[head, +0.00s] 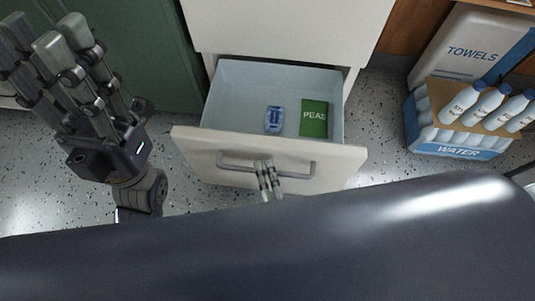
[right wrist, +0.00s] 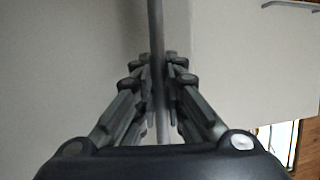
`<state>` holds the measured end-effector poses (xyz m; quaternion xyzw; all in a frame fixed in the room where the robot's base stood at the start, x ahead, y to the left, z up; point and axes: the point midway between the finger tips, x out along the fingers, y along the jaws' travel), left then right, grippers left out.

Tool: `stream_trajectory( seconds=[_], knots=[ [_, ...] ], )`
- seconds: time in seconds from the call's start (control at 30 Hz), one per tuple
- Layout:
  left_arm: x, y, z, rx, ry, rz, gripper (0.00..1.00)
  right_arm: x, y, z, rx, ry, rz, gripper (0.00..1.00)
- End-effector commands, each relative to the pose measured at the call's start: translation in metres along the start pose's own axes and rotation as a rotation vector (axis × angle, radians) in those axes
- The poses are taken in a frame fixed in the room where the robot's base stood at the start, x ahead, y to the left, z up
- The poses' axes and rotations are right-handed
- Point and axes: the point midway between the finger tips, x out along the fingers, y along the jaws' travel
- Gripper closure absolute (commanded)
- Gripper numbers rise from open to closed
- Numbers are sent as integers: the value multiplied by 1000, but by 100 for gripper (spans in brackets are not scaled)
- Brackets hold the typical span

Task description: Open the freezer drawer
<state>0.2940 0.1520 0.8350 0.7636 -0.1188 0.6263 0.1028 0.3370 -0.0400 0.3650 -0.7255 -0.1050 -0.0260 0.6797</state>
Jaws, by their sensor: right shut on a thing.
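The freezer drawer (head: 210,144) is pulled out from the white cabinet in the head view, showing its pale blue inside. A green bag marked PEAS (head: 314,118) and a small blue item (head: 274,120) lie in it. A grey bar handle (head: 235,163) runs across its front. My right gripper (head: 266,176) is at the middle of this handle; the right wrist view shows its fingers (right wrist: 157,75) closed around the bar (right wrist: 157,30). My left gripper (head: 48,50) is raised at the upper left, its fingers spread and empty, away from the drawer.
A pack of water bottles (head: 455,152) and a towels box (head: 470,50) stand on the floor at the right. A green cabinet (head: 130,50) is at the upper left. Speckled floor (head: 385,120) is clear between drawer and water pack. My own dark body fills the bottom.

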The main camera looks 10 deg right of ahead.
Motion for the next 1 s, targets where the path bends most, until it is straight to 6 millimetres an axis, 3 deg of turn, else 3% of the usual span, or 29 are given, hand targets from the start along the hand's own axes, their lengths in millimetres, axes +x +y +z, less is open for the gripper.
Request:
stream_trajectory(
  seconds=[0.47, 0.53, 0.87, 1.0],
  knots=[
    [0, 0, 0, -1, -1, 0, 60, -6, -1, 3, 0, -1, 1, 100],
    [0, 0, 0, -1, -2, 0, 60, -6, -1, 3, 0, -1, 1, 81],
    [-2, 0, 1, 0, -11, -3, 60, -6, -1, 3, 0, -1, 1, 80],
    [-1, 0, 0, 0, -8, -3, 60, -18, 0, 3, -1, -3, 4, 80]
  ],
)
